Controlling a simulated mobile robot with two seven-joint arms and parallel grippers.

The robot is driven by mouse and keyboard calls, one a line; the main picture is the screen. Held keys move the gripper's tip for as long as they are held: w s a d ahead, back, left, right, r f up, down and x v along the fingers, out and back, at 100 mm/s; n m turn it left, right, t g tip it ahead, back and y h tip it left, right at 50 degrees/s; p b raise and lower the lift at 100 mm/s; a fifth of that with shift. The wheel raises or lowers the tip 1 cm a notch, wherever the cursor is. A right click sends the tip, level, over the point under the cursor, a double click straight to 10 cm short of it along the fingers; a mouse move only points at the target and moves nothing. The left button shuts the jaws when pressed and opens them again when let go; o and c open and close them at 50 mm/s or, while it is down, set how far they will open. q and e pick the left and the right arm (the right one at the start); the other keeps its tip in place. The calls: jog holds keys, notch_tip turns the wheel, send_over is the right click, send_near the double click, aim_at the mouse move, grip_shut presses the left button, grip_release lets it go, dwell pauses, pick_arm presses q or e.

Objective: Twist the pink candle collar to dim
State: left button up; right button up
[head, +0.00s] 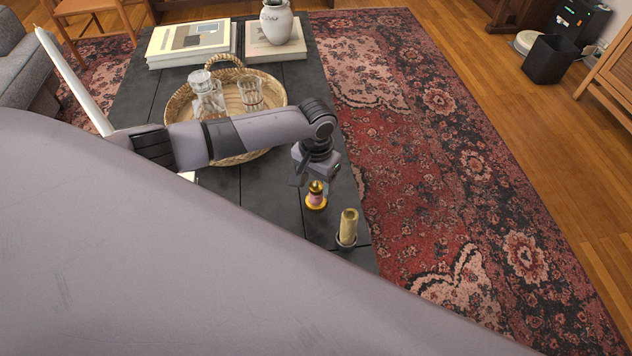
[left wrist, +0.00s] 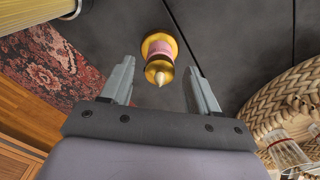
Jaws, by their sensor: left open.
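The pink candle collar (head: 316,197) sits around a small candle on a gold base, upright on the dark table (head: 285,215). In the left wrist view the pink collar (left wrist: 160,48) shows between gold parts, with a pale tip toward the camera. My left gripper (head: 308,180) hangs above and slightly to the left of the candle. In the left wrist view its two fingers (left wrist: 160,85) are spread apart with nothing between them, and the candle lies just beyond the fingertips. My right gripper is not in view.
A yellowish pillar candle (head: 348,226) stands close by, near the table's edge. A wicker tray (head: 179,103) holds a glass decanter (head: 207,95) and a glass (head: 250,92). Books (head: 190,40) and a white vase (head: 276,22) are farther back. A large grey arm link of mine covers the lower left.

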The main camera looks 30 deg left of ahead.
pick_arm(q)
jog(key=c, duration=1.1)
jog(key=shift+o, duration=0.2)
jog(key=shift+r+m+p, duration=0.15)
jog(key=shift+m+p, duration=0.95)
jog(key=m+p, duration=0.1)
jog(key=m, duration=0.1)
jog(key=shift+m+p, duration=0.3)
jog(key=m+p, duration=0.1)
jog(key=m, duration=0.2)
jog(key=shift+m, duration=0.3)
jog(key=shift+m+p, duration=0.35)
jog(key=shift+m, duration=1.35)
